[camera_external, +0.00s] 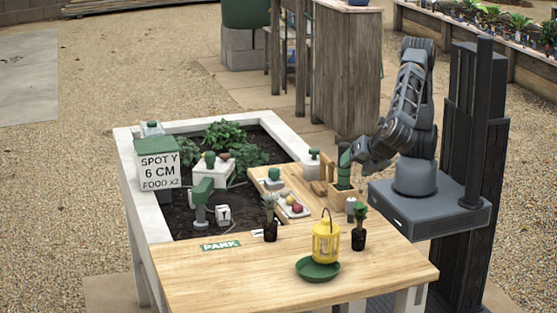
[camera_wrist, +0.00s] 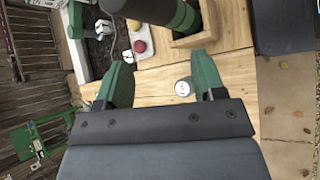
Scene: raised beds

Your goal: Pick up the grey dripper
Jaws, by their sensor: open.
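A small grey cylinder (camera_external: 350,208), which I take to be the grey dripper, stands upright on the wooden tabletop beside a small wooden box. In the wrist view its pale round top (camera_wrist: 183,87) with small dark marks shows between and beyond my fingertips, not touching either. My gripper (camera_wrist: 161,68) is open and empty, its two green fingers spread apart. In the outside view my gripper (camera_external: 347,155) hangs above the area of the wooden box; its fingers are hard to tell from the green thing there.
The wooden box (camera_external: 343,196) holds a dark cylinder with green bands (camera_wrist: 180,14), close beyond my fingers. A potted plant (camera_external: 359,236), a yellow lantern (camera_external: 326,243) and a green dish (camera_external: 318,270) stand nearer the front.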

